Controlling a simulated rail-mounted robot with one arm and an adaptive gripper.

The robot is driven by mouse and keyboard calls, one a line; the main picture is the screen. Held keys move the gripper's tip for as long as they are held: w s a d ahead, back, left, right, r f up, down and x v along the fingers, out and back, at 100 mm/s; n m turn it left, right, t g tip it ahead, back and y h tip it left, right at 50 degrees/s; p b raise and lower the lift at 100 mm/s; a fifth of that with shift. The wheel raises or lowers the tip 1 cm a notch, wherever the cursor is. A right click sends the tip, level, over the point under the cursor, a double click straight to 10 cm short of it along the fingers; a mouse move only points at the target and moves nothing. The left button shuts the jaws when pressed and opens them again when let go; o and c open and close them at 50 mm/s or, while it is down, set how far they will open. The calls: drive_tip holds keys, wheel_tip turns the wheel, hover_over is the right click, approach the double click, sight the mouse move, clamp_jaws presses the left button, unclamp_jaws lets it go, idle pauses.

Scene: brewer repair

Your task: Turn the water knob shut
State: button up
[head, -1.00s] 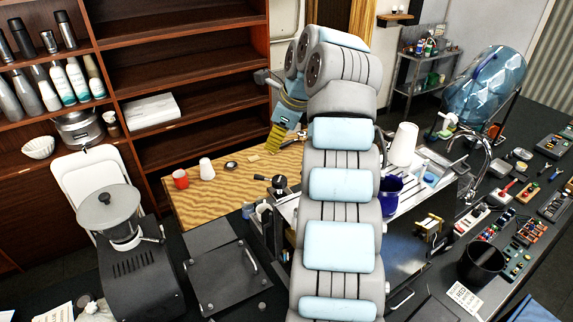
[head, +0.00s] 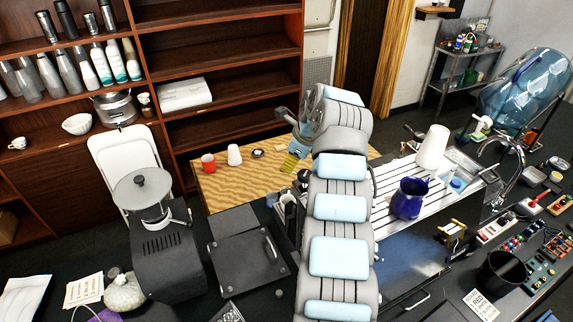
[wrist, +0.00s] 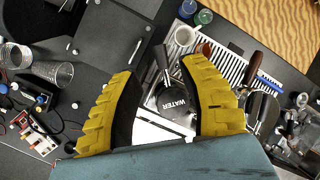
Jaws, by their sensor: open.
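The water knob (wrist: 172,104), a dark round cap lettered WATER with a dark lever handle (wrist: 163,62), is in the middle of the wrist view. The lever points toward the top of the picture. My gripper (wrist: 158,70) is open, with one ridged yellow finger left of the knob and one right of it. The lever lies between the fingertips; I cannot tell whether either finger touches it. In the head view my gripper (head: 291,163) points down near the brewer's left end, and I cannot make out the knob there.
A grinder (head: 145,205) and a dark tray (head: 243,254) stand left of my arm. Small cups (wrist: 184,36) and handled tools (wrist: 250,68) lie near the knob.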

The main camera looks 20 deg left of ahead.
drive_tip(key=shift+p+x, duration=0.45)
drive_tip(key=shift+x, duration=2)
clamp_jaws()
